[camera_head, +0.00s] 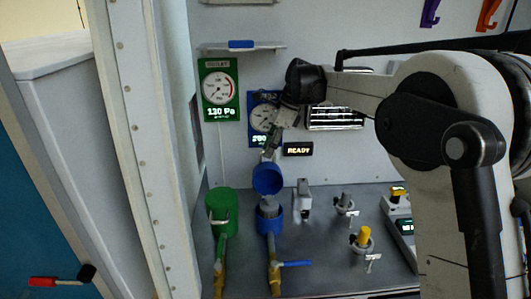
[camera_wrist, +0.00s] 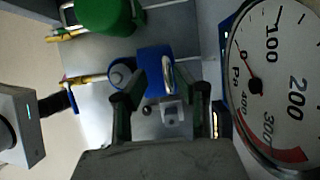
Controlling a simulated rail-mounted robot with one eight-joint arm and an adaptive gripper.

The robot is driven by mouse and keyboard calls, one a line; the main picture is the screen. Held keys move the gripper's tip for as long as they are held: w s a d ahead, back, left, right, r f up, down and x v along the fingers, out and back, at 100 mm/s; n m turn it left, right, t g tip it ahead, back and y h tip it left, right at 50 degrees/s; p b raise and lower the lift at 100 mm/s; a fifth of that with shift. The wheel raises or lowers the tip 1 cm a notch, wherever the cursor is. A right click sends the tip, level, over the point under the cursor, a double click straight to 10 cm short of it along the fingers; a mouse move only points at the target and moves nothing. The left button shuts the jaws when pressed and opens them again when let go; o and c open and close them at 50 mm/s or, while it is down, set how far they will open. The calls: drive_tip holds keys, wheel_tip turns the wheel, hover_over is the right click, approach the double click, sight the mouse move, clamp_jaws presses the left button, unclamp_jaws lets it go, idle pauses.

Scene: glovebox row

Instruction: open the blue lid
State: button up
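The blue lid (camera_head: 267,180) stands raised and tilted at the back of the blue container (camera_head: 270,222), whose grey inside shows. In the wrist view the blue lid (camera_wrist: 150,60) has a pale loop handle (camera_wrist: 168,74), and the round container mouth (camera_wrist: 121,74) is just left of it. My gripper (camera_head: 268,156) is close above the raised lid in the head view. In the wrist view my gripper (camera_wrist: 168,88) has its two fingers wide apart, with the handle between them in the picture. I cannot tell whether either finger touches the lid.
A green container (camera_head: 221,203) stands left of the blue one. A pipe with a blue valve handle (camera_head: 294,263) runs in front. Gauges (camera_head: 219,88) hang on the back wall. Clamps (camera_head: 303,200) and a yellow-topped fitting (camera_head: 363,238) stand to the right.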

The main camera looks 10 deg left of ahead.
drive_tip(key=v, duration=1)
drive_tip(key=shift+a, duration=0.1)
drive_tip(key=s+d+r+n+t+h, duration=0.1)
drive_tip(key=s+d+n+t, duration=0.15)
drive_tip(key=s+d, duration=0.6)
drive_tip(key=s+d+r+n+t, duration=0.1)
drive_tip(key=s+d+n+t, duration=0.15)
drive_tip(key=s+d, duration=0.65)
drive_tip(key=s+d+f+n+t+h, duration=0.1)
drive_tip(key=s+d+f+n+t, duration=0.1)
drive_tip(key=s+d+f+n, duration=0.2)
drive_tip(key=s+d+f+n+t+h, duration=0.1)
drive_tip(key=s+d+f+n+h, duration=0.1)
drive_tip(key=s+d+f+n, duration=0.3)
drive_tip(key=s+d+f, duration=0.4)
drive_tip(key=s+d, duration=0.3)
drive_tip(key=s, duration=0.3)
drive_tip(key=shift+s+d+f+n+t, duration=0.25)
drive_tip(key=shift+d+n+t, duration=0.05)
drive_tip(key=shift+d+t, duration=0.1)
